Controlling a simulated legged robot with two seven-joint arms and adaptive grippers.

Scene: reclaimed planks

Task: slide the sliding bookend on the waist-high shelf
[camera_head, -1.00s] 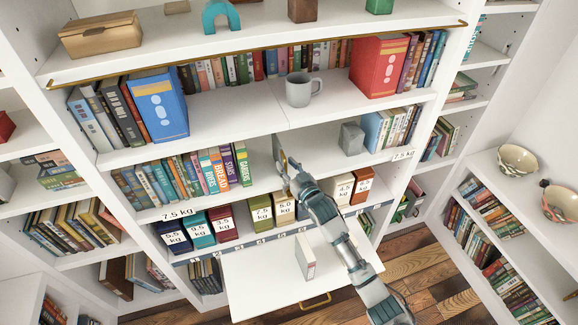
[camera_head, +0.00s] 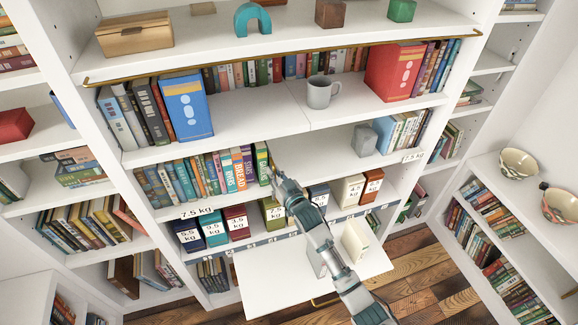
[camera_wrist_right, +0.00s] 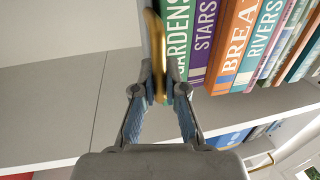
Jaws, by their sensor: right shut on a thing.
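The sliding bookend (camera_wrist_right: 157,50) is a thin upright plate with a gold front edge or handle, seen best in the right wrist view. My right gripper (camera_wrist_right: 163,92) is shut on its gold part. The bookend stands right beside the green GARDENS book (camera_wrist_right: 176,40) at the end of a row of books; whether they touch I cannot tell. In the head view my right gripper (camera_head: 272,178) is at the right end of that row on the waist-high shelf (camera_head: 310,152), and mostly hides the bookend. My left gripper is not in view.
Right of the bookend the shelf is bare up to a grey block (camera_head: 364,139) and more books (camera_head: 400,130). The shelf above holds a grey mug (camera_head: 321,92). Below are several weight-labelled boxes (camera_head: 212,229) and a pulled-out white board (camera_head: 270,280).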

